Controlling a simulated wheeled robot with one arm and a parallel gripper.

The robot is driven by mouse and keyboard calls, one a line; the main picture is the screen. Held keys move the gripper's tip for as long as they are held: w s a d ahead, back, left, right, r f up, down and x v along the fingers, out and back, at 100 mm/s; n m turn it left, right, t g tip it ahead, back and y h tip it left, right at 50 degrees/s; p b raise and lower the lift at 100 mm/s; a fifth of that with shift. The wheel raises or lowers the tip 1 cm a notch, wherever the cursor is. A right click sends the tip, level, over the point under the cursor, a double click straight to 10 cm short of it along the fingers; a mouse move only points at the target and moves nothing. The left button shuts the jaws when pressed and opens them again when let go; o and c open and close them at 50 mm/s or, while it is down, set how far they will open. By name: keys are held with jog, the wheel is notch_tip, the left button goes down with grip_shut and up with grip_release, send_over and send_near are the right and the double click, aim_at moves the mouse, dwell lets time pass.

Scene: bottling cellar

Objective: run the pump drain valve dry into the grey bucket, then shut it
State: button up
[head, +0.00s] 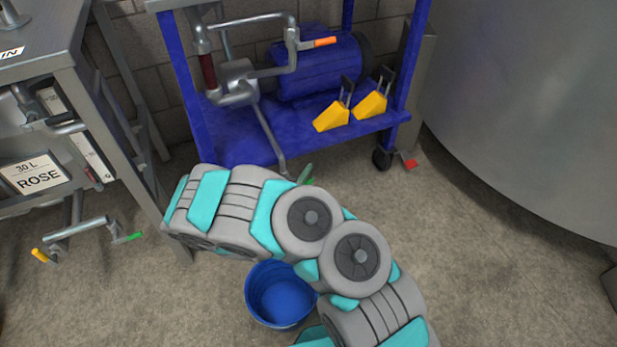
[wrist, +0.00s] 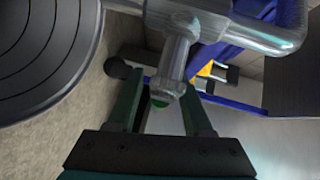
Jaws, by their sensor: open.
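The pump (head: 318,68) is a blue motor body on a blue wheeled cart, with grey pipes at its left. An orange-handled lever (head: 325,42) sits on the upper pipe. A thin grey pipe (head: 266,132) runs down the cart's front towards the floor; its lower end is hidden by my arm. My gripper (wrist: 160,88) is open in the wrist view, with a grey pipe stub (wrist: 173,62) with a green tip between its fingers; contact cannot be told. My gripper is hidden or unclear in the head view. A bucket (head: 262,318), blue rather than grey, stands on the floor partly under my arm.
Two yellow wedges (head: 370,103) lie on the cart's shelf. A big grey tank (head: 530,110) takes up the right. A metal rack (head: 75,110) with a "30 L ROSE" sign stands left, pipework with yellow and green ends below. Floor at the right front is clear.

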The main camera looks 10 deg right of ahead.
jog(key=shift+w, duration=0.1)
jog(key=shift+c, duration=0.2)
grip_shut()
dwell(1.3)
